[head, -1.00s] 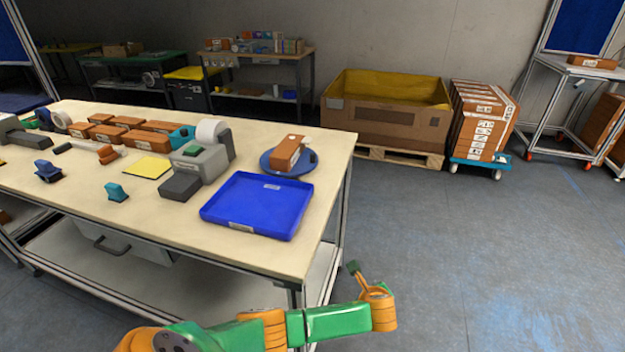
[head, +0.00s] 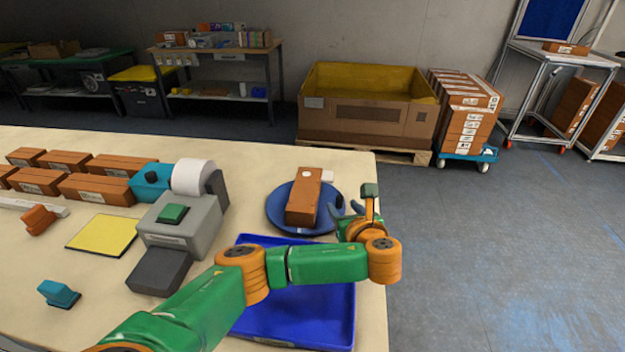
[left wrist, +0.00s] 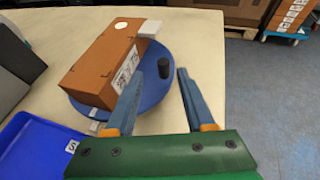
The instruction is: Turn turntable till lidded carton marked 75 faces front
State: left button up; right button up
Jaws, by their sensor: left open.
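A blue round turntable (head: 278,207) sits on the table near its right edge. A brown carton (head: 304,196) lies on it, with a white round spot on top and a small white piece at its far end. The number 75 cannot be read. In the left wrist view the carton (left wrist: 103,62) has a white label on its side facing right. A dark upright peg (left wrist: 164,68) stands on the turntable's right part. My left gripper (head: 347,210) is open at the turntable's right edge; in the left wrist view its fingers (left wrist: 155,100) are apart, the peg beyond and between them. My right gripper is out of view.
A blue tray (head: 330,318) lies in front of the turntable, under my left arm. A grey printer-like device (head: 185,222) with a white roll stands left of it. Several brown cartons (head: 97,187) line the table's left part. Floor is open at right.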

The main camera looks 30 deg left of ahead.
aim_at(341, 201)
pick_arm(q)
jog(key=x, duration=0.5)
jog(key=shift+w+f+b, duration=0.15)
jog(key=shift+w+b, duration=0.15)
jog(key=shift+w, duration=0.15)
jog(key=shift+a, duration=0.15)
jog(key=shift+c, duration=1.3)
grip_shut()
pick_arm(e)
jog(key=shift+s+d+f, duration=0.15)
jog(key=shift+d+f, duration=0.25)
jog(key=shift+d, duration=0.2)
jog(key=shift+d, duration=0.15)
